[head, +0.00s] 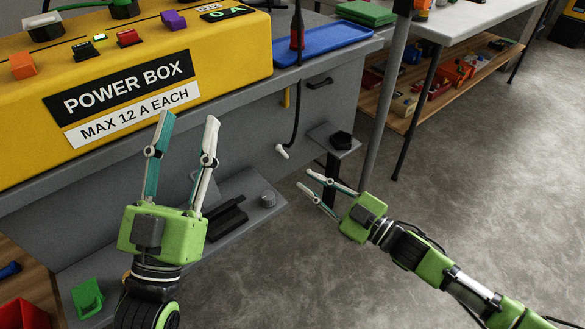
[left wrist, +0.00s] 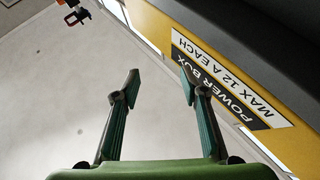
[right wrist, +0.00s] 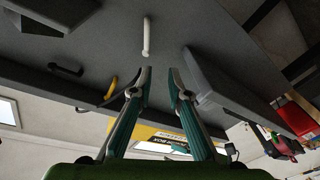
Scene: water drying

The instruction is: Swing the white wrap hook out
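The white wrap hook (head: 282,151) is a small pale peg on the grey bench front, below the hanging black cable. In the right wrist view the white hook (right wrist: 147,37) lies just beyond the fingertips, in line with the left finger. My right gripper (head: 305,180) is open and empty, below and right of the hook and apart from it; its fingers show in the right wrist view (right wrist: 160,72). My left gripper (head: 188,120) is open and empty in front of the yellow power box (head: 230,50); the left wrist view shows its spread fingers (left wrist: 160,80).
A yellow hook (head: 286,97) sits above the white one, beside the black cable (head: 296,110). A grey ledge (head: 342,141) with a dark block juts out on the right. A lower shelf (head: 235,190) holds black parts. Open floor (head: 480,150) lies to the right.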

